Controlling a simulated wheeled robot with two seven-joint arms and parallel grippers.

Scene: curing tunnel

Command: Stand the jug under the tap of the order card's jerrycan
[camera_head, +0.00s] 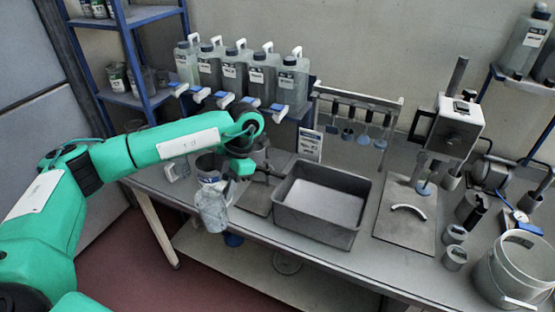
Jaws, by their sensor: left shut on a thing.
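Several pale translucent jerrycans with dark caps and white labels stand in a row on a blue rack at the back; the rightmost jerrycan (290,84) is closest to the order card. White taps with blue parts, such as this tap (225,100), stick out below them. The order card (310,145) is a white sheet behind the grey tub; its print is too small to read. My left gripper (232,186) is shut on the clear grey jug (212,210), roughly upright by the bench's front edge, away from the taps. The fingers are partly hidden. My right gripper is not in view.
A grey tub (318,202) stands mid-bench. A tool rail (357,100), a mixer stand (456,125) and a white pail (510,270) are to the right.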

